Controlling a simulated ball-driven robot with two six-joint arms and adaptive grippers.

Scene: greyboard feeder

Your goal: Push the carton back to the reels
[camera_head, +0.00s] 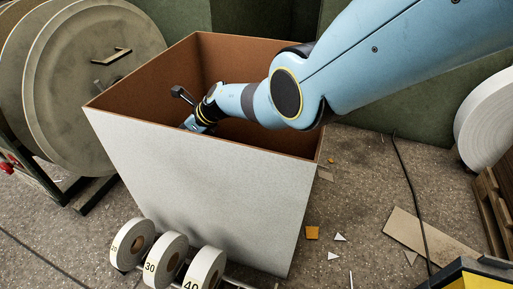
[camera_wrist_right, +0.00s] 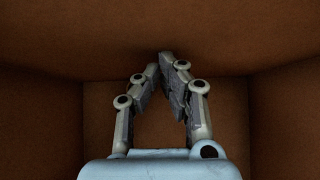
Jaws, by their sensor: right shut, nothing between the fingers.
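The carton (camera_head: 200,185) is a large open-topped box, pale grey outside and brown inside, standing upright on the floor. My right arm reaches over its rim from the upper right and down into it. In the right wrist view my right gripper (camera_wrist_right: 165,60) is shut and empty, with brown carton walls (camera_wrist_right: 50,125) around it. I cannot tell whether its fingertips touch a wall. In the head view the gripper is mostly hidden by the arm and the front wall. Large grey-beige reels (camera_head: 75,120) stand left of the carton. My left gripper is out of view.
Small numbered rolls (camera_head: 165,255) stand before the carton's front wall. A white roll (camera_head: 488,115) and wooden pallet (camera_head: 490,200) are at the right. A dark cable (camera_head: 405,185), a flat board (camera_head: 425,235) and scraps (camera_head: 312,232) lie on the floor. Green panels (camera_head: 360,105) stand behind.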

